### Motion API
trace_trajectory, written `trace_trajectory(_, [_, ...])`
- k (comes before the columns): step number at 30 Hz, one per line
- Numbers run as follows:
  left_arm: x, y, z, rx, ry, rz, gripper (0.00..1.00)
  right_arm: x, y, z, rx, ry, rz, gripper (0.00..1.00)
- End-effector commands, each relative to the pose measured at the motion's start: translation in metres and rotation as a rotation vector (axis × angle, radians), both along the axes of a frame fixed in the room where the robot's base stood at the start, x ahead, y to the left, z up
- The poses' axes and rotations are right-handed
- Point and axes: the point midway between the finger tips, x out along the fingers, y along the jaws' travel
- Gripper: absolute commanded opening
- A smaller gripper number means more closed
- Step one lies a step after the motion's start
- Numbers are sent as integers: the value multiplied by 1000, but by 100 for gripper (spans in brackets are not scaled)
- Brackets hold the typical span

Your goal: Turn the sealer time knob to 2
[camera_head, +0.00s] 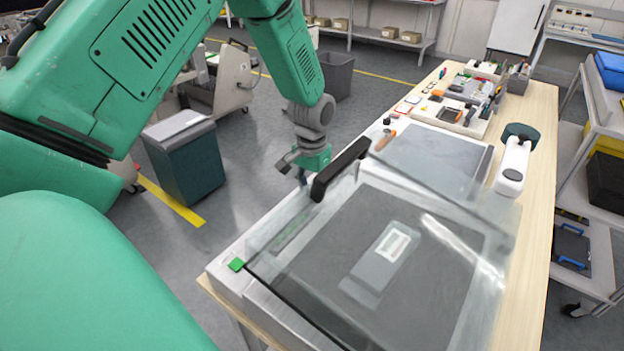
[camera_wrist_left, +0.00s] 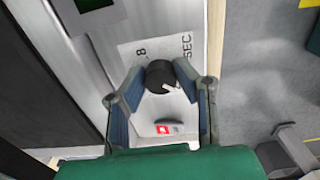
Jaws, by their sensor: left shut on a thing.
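The black sealer time knob (camera_wrist_left: 160,75) is in the left wrist view, with a pale mark on its lower right side. A label beside it shows an "8" and "SEC"; I cannot see a 2. My left gripper (camera_wrist_left: 158,84) has its blue-padded fingers on either side of the knob and is shut on it. In the head view this gripper (camera_head: 300,170) is at the sealer's left side, beside the black lid handle (camera_head: 340,168), and the knob is hidden. The sealer (camera_head: 262,296) has a clear lid over a dark bed. My right gripper is not in view.
A red switch (camera_wrist_left: 163,130) is just below the knob. A pale packet (camera_head: 378,262) lies under the lid. A white bottle (camera_head: 513,165) stands right of the sealer, and a tool tray (camera_head: 440,118) lies behind. A dark bin (camera_head: 185,160) stands on the floor to the left.

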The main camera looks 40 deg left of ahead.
Motion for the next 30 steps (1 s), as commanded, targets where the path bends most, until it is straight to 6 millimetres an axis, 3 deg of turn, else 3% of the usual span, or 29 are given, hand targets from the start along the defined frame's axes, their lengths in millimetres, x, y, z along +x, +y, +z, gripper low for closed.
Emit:
trace_trajectory(13, [6,0,3,2,-18,-249,0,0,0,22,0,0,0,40])
trace_trajectory(30, [7,0,2,2,-17,-295,0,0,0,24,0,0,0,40])
